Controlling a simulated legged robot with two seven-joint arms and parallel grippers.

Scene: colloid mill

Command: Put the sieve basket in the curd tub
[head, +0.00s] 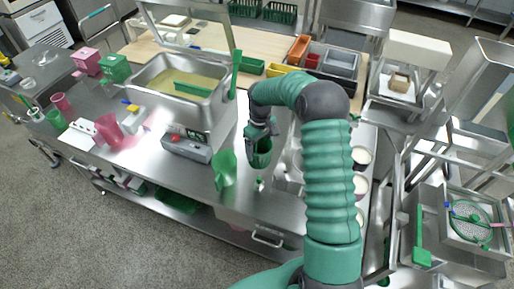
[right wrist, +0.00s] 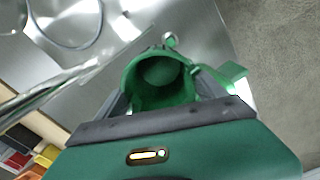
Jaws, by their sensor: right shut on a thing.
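My right gripper (head: 261,140) is shut on a green cup-shaped thing (head: 261,156), held over the steel table towards its front. In the right wrist view this green cup-shaped thing (right wrist: 160,78) sits between the fingers, its open mouth facing the camera; I cannot see holes in its wall, so I cannot tell for sure that it is the sieve basket. A steel tub (head: 203,117) with pale yellow content, which looks like the curd tub, stands left of and behind the gripper. A green bar lies in it and a green paddle (head: 236,72) leans at its right corner. My left gripper is not in view.
A green jug (head: 224,170) stands close left of the gripper, and a grey control box (head: 187,146) is in front of the tub. Pink and green containers are at left. Coloured bins (head: 328,60) stand behind. A steel rack with trays is at right.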

